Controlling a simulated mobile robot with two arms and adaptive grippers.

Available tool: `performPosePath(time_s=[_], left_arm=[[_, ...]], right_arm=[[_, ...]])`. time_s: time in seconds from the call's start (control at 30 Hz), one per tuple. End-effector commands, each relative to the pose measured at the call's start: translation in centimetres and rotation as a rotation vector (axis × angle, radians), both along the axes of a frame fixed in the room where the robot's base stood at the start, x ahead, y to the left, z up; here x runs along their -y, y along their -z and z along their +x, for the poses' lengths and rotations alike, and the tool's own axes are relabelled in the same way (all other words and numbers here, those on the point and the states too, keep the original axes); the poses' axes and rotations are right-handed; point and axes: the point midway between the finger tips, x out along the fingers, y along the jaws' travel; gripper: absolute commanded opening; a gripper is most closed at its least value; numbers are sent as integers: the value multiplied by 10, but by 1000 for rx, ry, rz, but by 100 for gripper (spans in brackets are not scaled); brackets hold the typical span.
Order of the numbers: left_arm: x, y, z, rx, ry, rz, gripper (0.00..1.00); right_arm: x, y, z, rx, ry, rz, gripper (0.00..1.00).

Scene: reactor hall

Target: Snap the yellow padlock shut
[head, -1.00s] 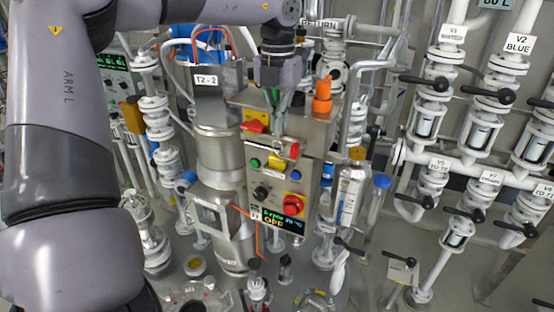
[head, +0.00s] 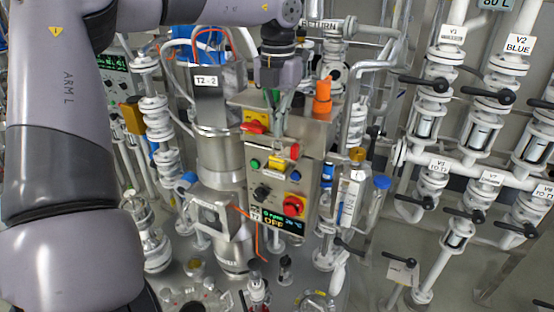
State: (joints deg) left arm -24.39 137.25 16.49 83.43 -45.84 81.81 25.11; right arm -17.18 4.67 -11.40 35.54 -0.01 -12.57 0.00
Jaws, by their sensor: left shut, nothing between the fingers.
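My left gripper (head: 279,131) points down from above in front of the box's upper part. Its fingers are shut and empty, with the tips just above the padlock in the picture; I cannot tell whether they touch it. My right gripper is not in view.
A yellow plate with a red handle (head: 255,122) sits on the box's upper front. A red stop button (head: 294,205) and a display reading OFF (head: 275,219) are lower. An orange fitting (head: 322,95) stands on the right top. A steel vessel (head: 217,160) stands left; valves and pipes (head: 430,125) fill the right.

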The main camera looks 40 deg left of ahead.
Motion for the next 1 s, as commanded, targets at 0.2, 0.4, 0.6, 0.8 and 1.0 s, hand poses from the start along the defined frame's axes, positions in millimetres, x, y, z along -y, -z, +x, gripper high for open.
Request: performPosePath(time_s=[0.2,0.4,0.6,0.8,1.0], left_arm=[[0,4,0,0,0,0,0],[0,8,0,0,0,0,0],[0,12,0,0,0,0,0],[0,16,0,0,0,0,0],[0,20,0,0,0,0,0]], right_arm=[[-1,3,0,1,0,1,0],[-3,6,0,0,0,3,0],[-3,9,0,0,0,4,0],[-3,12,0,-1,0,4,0],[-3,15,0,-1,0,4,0]])
